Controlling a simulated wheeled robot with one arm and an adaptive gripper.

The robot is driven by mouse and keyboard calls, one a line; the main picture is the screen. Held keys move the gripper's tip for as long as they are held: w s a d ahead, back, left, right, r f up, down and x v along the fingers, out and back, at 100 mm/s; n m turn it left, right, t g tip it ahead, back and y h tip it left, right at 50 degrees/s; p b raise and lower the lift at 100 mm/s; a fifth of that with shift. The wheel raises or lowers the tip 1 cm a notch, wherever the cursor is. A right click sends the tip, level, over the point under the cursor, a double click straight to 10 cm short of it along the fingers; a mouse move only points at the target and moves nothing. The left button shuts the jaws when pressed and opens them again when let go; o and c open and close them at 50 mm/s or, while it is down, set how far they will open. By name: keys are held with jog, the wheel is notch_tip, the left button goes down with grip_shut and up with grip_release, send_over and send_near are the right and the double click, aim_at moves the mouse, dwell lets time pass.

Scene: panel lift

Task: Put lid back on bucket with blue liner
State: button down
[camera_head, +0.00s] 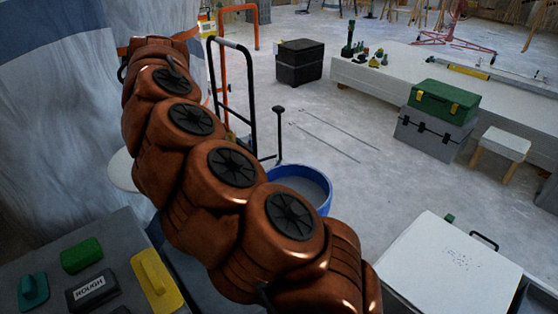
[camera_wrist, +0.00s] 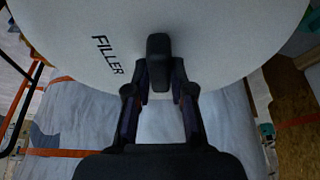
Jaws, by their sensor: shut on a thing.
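The lid (camera_wrist: 220,60) is a large pale disc with the word FILLER on it, and it fills the top of the wrist view. My gripper (camera_wrist: 160,82) is shut on the dark handle (camera_wrist: 158,50) of the lid, one finger on each side. In the head view, a pale edge of the lid (camera_head: 124,171) shows left of my arm; my gripper is hidden there. The bucket with the blue liner (camera_head: 318,203) stands on the floor behind my arm. Its blue rim and a greyish inside show, and no lid is on it. My arm hides its lower left part.
A black hand truck (camera_head: 252,95) and a long-handled tool (camera_head: 279,130) stand just behind the bucket. A tray with a yellow float (camera_head: 156,280) and a block marked ROUGH (camera_head: 92,289) is at lower left. A white-topped box (camera_head: 450,265) is at lower right. Open floor lies right of the bucket.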

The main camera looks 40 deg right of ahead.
jog(key=shift+m, duration=0.4)
jog(key=d+r+p, duration=0.1)
jog(key=d, duration=0.2)
jog(key=w+d+r+p, duration=0.1)
jog(key=d, duration=0.3)
jog(key=d+r+p, duration=0.1)
jog(key=d+r, duration=0.1)
jog(key=d, duration=0.1)
jog(key=shift+w+d, duration=0.2)
jog(key=shift+d, duration=0.05)
jog(key=s+d+f+m+p, duration=0.1)
jog(key=s+d+f+p, duration=0.15)
jog(key=d, duration=0.45)
jog(key=s+d+f+m+h+p, duration=0.1)
jog(key=s+d+f+p, duration=0.15)
jog(key=d, duration=0.45)
jog(key=s+d+f+p, duration=0.2)
jog(key=d+p, duration=0.1)
jog(key=d, duration=0.4)
jog(key=s+d+f, duration=0.2)
jog(key=s+f, duration=0.3)
jog(key=f, duration=0.3)
jog(key=s+d+f+b, duration=0.1)
jog(key=s+d+f, duration=0.1)
jog(key=s+f, duration=0.3)
jog(key=shift+s+f+m, duration=0.3)
jog(key=shift+s+f, duration=0.05)
jog(key=shift+f, duration=1.5)
jog(key=shift+s+p, duration=0.15)
jog(key=shift+p, duration=0.85)
